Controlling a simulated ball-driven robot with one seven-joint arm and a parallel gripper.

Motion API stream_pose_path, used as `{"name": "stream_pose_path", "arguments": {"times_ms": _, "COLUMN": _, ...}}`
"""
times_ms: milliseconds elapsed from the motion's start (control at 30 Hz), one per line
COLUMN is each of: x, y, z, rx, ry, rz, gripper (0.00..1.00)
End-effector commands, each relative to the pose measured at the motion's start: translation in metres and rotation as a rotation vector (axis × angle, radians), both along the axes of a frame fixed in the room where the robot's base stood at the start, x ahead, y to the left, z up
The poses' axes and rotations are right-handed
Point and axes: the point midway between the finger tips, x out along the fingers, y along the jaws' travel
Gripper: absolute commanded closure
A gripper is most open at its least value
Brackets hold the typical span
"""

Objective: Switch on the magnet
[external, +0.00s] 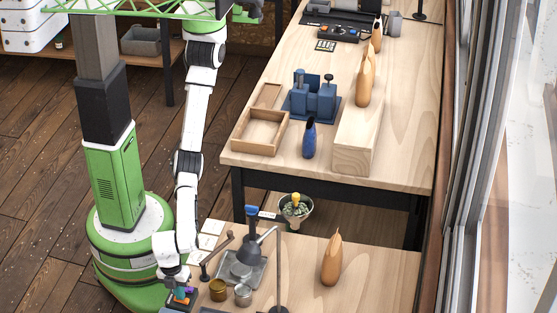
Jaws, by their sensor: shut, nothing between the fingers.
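My gripper (177,284) is at the front left corner of the near table, pointing down. It is shut and empty. Right below it is a small dark box (184,302) with coloured parts on top, teal and orange. The gripper covers part of this box, and I cannot tell whether they touch. I cannot make out for certain which thing is the magnet or its switch. A grey stand with a blue top (252,212) is to the right of the gripper, further back on the same table.
Brass (218,290) and grey (243,295) cups stand right of the gripper. A thin lamp (279,275) rises beside them. A wooden bird-like figure (331,262) stands further right on mostly bare tabletop. The far table (405,150) holds trays and a blue device (312,97).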

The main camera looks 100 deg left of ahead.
Motion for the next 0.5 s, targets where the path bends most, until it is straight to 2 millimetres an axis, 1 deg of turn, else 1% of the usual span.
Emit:
{"name": "stream_pose_path", "arguments": {"times_ms": 167, "x": 0.001, "y": 0.0, "z": 0.011, "rx": 0.0, "ry": 0.0, "rz": 0.0, "gripper": 1.0}}
{"name": "stream_pose_path", "arguments": {"times_ms": 500, "x": 0.009, "y": -0.001, "z": 0.054, "rx": -0.005, "ry": -0.003, "rz": 0.003, "gripper": 1.0}}
